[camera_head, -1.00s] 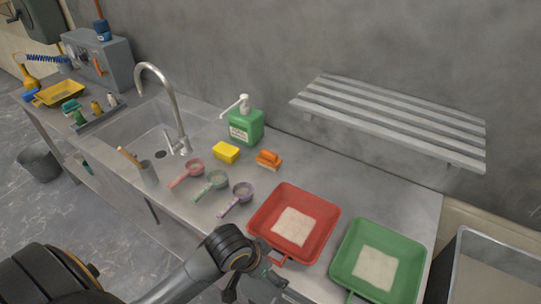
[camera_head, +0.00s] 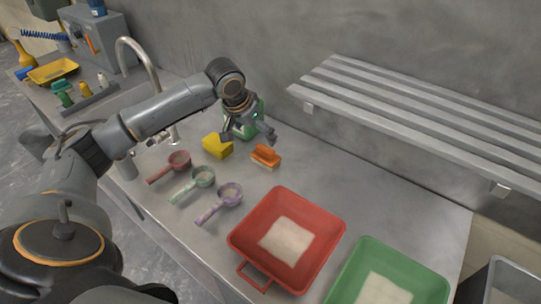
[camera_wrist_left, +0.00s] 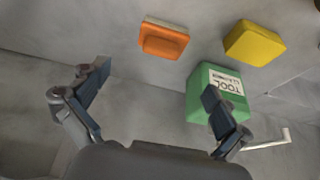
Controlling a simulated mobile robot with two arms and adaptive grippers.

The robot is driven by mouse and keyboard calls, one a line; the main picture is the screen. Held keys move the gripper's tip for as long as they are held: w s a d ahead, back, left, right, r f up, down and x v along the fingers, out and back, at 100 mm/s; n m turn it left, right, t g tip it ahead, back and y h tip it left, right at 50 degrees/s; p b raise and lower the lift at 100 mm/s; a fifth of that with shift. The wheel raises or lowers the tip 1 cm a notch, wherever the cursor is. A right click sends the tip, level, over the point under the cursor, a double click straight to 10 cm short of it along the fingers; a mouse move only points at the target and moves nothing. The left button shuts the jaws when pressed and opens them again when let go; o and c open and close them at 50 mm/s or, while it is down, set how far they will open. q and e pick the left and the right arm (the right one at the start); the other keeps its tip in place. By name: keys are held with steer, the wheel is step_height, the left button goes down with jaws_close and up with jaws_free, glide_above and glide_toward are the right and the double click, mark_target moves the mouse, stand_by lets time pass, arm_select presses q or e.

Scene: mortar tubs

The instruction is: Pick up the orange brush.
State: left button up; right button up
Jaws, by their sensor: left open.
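The orange brush (camera_head: 265,156) lies on the metal counter, to the right of the yellow sponge (camera_head: 217,145). It also shows in the left wrist view (camera_wrist_left: 163,40), beyond the fingertips and apart from them. My left gripper (camera_head: 248,137) is open and empty, above the counter near the green tool cleaner bottle, just behind and left of the brush in the head view. In the left wrist view its two fingers (camera_wrist_left: 157,82) are spread wide, and one overlaps the bottle. My right gripper is not in view.
The green bottle (camera_wrist_left: 200,95) stands close by, partly hidden by my gripper in the head view. Three scoops (camera_head: 203,177) lie to the left. A red tub (camera_head: 240,240) and a green tub (camera_head: 420,278) stand in front. A slatted shelf (camera_head: 400,105) juts from the wall.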

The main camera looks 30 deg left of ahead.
mark_target(263, 150)
arm_select(q)
steer(key=p+x, duration=0.1)
steer(key=x, duration=0.7)
steer(key=shift+a, duration=0.1)
steer(key=shift+w+f, duration=0.15)
steer(key=shift+f, duration=0.25)
steer(key=p+x, duration=0.1)
steer(key=x, duration=0.2)
steer(key=shift+w+a+f, duration=0.15)
steer(key=shift+f, duration=0.1)
steer(key=shift+w+f, duration=0.25)
steer(key=shift+f, duration=0.2)
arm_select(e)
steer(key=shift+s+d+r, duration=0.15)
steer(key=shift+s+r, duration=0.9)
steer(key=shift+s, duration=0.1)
arm_select(q)
steer(key=shift+s, duration=0.1)
steer(key=c, duration=1)
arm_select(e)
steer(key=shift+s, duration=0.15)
